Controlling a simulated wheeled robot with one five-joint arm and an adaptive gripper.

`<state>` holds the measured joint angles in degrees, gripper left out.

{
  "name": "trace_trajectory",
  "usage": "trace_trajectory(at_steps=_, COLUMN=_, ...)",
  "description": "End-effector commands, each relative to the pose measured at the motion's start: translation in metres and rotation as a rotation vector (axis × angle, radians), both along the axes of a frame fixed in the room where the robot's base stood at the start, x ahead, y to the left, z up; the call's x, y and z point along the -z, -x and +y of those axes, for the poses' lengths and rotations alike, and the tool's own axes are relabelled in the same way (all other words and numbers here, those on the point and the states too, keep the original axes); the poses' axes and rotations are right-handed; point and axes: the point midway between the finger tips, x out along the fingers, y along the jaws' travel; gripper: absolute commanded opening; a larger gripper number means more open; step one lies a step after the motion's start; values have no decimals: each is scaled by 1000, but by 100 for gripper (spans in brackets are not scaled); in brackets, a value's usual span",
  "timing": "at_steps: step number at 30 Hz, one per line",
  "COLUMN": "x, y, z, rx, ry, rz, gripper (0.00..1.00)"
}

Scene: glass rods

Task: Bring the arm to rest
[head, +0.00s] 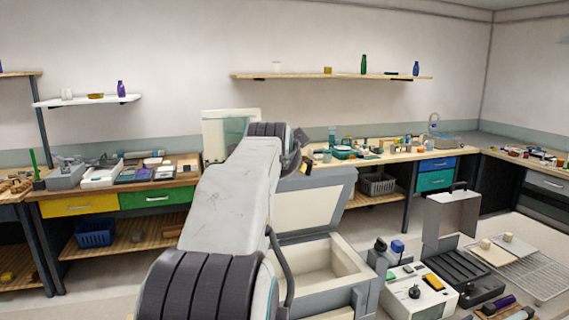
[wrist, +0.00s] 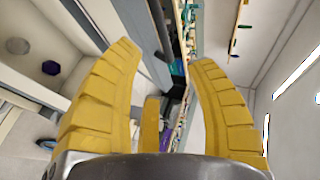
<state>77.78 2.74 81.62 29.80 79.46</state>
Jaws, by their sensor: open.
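Nothing is between the fingers. The wrist view is tilted, with shelves and the bench turned on their side beyond the fingers. In the head view my grey and white arm (head: 229,205) rises from the bottom middle and reaches forward, over or in front of a pale open box. The gripper end is mostly hidden behind the arm there.
A pale open box (head: 318,262) stands just right of my arm. A white device (head: 418,292) and a wire rack (head: 535,275) are at the lower right. Crowded benches line the back, one with a yellow drawer (head: 78,204). A wall shelf (head: 335,76) hangs above.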

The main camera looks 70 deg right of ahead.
Motion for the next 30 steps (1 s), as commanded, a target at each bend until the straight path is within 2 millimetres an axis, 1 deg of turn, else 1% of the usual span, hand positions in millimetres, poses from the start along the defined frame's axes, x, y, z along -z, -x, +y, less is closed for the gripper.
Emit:
trace_trajectory(at_steps=16, x=0, y=0, z=0, rx=-7, ry=3, rz=16, gripper=50)
trace_trajectory(at_steps=20, x=1, y=0, z=0, rx=-48, ry=18, rz=104, gripper=50)
trace_trajectory(at_steps=23, x=6, y=1, z=2, rx=-114, ry=24, rz=245, gripper=50)
trace_trajectory(at_steps=26, x=18, y=1, z=7, rx=-210, ry=17, rz=430, gripper=50)
trace_trajectory(at_steps=29, x=60, y=4, z=19, rx=-348, ry=-60, rz=631, gripper=50)
trace_trajectory(at_steps=30, x=83, y=6, z=26, rx=-414, ry=-102, rz=707, gripper=50)
